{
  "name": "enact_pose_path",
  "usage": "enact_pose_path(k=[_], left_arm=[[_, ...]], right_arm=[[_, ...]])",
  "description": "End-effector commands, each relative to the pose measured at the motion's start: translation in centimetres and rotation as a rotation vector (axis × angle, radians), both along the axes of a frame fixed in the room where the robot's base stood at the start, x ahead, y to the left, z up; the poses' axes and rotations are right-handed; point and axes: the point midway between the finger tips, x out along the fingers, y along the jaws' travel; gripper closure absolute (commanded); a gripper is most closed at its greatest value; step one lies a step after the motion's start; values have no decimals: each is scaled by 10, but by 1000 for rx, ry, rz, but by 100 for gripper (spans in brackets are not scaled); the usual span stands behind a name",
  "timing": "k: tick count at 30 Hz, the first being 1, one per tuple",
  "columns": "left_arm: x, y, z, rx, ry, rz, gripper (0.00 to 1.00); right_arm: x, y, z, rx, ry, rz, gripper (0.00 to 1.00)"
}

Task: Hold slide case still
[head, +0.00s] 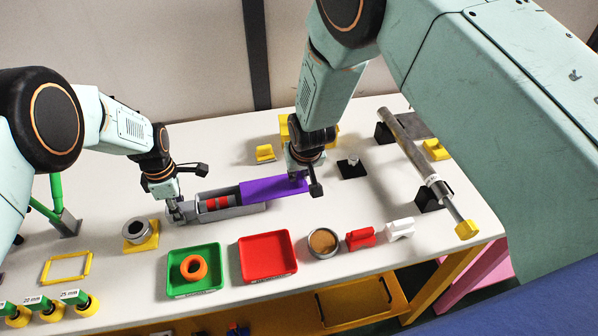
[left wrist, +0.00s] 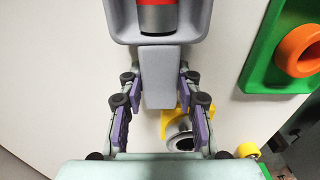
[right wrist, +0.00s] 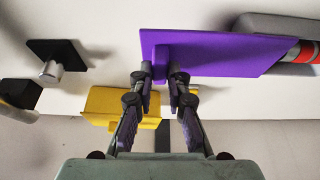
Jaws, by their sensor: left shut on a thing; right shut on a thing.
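The slide case is a grey open-topped box (head: 247,209) with a purple sliding lid (head: 262,191) on the table's middle. The lid is drawn part way off to the right. A red and grey cylinder (head: 217,203) lies inside the uncovered left part. My left gripper (head: 175,213) is shut on the grey tab (left wrist: 158,78) at the case's left end, with a finger on each side. My right gripper (head: 303,176) is shut on the small purple tab (right wrist: 161,60) at the lid's right end. The case's covered right part is hidden under the lid.
A green tray (head: 194,287) with an orange ring and an empty red tray (head: 267,275) stand in front of the case. A grey ring on a yellow base (head: 140,234) stands close by my left gripper. A long metal cylinder (head: 408,150) rests on black supports at right.

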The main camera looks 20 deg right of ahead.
Motion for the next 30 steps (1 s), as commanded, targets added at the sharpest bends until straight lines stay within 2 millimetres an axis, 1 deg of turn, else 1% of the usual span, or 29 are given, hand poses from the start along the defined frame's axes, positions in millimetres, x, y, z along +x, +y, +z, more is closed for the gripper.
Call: enact_pose_path(k=[10,13,18,20,29,30], left_arm=[[1,0,0,0,-1,0,100],[1,0,0,0,-1,0,100],[1,0,0,0,-1,0,100],[0,0,0,0,-1,0,100],[0,0,0,0,-1,0,100],[0,0,0,0,-1,0,100]], right_arm=[[0,1,0,0,0,1,100],[1,10,0,-2,-1,4,100],[1,33,0,-1,-2,5,100],[0,37,0,-1,-1,5,100],[0,40,0,1,-1,0,100],[0,40,0,1,-1,0,84]])
